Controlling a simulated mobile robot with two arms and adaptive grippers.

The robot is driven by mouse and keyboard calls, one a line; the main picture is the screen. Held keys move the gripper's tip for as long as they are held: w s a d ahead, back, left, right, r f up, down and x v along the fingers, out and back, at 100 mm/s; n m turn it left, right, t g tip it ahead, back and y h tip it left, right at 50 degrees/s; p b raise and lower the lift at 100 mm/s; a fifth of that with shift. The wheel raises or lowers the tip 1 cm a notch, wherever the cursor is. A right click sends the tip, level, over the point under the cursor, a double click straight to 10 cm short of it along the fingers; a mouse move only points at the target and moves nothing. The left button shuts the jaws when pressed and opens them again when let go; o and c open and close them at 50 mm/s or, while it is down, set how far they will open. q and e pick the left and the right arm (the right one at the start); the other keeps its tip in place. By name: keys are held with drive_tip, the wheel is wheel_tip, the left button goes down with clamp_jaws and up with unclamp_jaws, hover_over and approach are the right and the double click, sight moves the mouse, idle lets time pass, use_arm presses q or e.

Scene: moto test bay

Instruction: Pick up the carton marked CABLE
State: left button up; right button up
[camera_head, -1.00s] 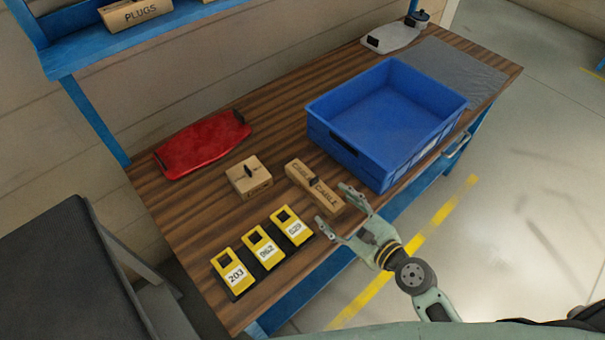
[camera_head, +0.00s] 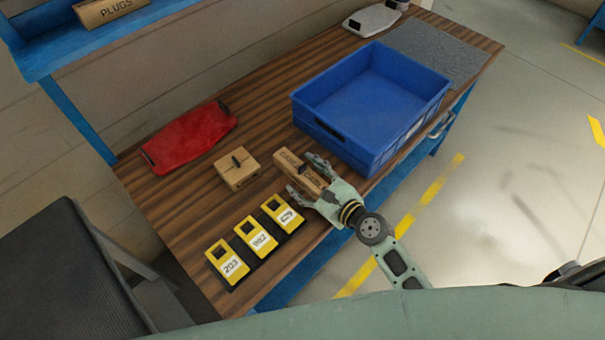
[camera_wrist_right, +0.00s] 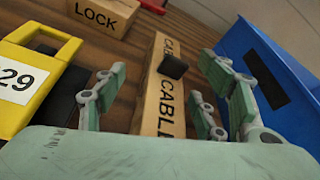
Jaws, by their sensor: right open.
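The carton marked CABLE (camera_head: 298,171) is a long brown box with a dark tab on top, lying on the wooden bench. In the right wrist view the carton (camera_wrist_right: 157,100) runs away from me, its lettering facing up. My right gripper (camera_head: 306,177) is open, with one finger on each side of the carton's near end. In the right wrist view the right gripper's fingers (camera_wrist_right: 160,95) stand apart around the carton; I cannot tell whether they touch it. My left gripper is not in view.
A blue crate (camera_head: 372,150) stands close to the right of the carton. A brown carton marked LOCK (camera_wrist_right: 103,14) lies to the left, also seen in the head view (camera_head: 237,169). Several yellow numbered devices (camera_head: 254,235) lie near the front edge. A red case (camera_head: 190,138) lies behind.

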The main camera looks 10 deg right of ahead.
drive_tip(key=shift+s, duration=0.1)
clamp_jaws()
idle(0.4)
